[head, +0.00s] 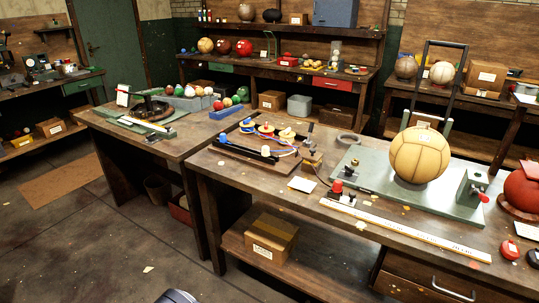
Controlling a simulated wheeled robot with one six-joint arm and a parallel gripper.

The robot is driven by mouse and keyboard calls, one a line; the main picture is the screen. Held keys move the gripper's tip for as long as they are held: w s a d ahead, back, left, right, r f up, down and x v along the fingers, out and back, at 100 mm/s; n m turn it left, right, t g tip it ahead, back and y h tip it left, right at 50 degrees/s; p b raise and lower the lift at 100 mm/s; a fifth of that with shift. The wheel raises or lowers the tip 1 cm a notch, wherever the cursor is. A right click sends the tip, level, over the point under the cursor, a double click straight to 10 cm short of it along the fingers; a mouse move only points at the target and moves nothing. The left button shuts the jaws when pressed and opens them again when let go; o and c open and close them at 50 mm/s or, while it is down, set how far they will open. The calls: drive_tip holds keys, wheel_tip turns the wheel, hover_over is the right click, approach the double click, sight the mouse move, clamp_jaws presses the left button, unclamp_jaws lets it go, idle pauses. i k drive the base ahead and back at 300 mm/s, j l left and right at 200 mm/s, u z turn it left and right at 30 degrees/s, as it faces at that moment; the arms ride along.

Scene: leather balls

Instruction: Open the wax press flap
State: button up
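I cannot single out a wax press or its flap for certain. On the near workbench a green base plate (387,193) carries a tall black frame (440,90), a tan leather ball (419,155) in front of it and a grey-green block (471,188) with a red knob at its right. A small fixture with a red cap (338,188) stands by the plate's front left. On the left bench, a low device with a dark round part (151,109) and a white upright card stands on a green base. My gripper is not in view; only a dark rounded piece shows at the bottom edge.
A white ruler (405,229) lies along the near bench's front. A red ball (523,190) sits at the right edge. A cardboard box (271,243) is on the lower shelf. The floor (90,245) at left is mostly clear.

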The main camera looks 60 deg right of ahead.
sight(311, 155)
drive_tip(key=l+z, duration=0.2)
drive_tip(key=l, duration=0.4)
drive_tip(key=i+l+z, duration=0.15)
drive_tip(key=l, duration=0.4)
drive_tip(key=l+z, duration=0.2)
drive_tip(key=l, duration=0.4)
drive_tip(key=i, duration=0.05)
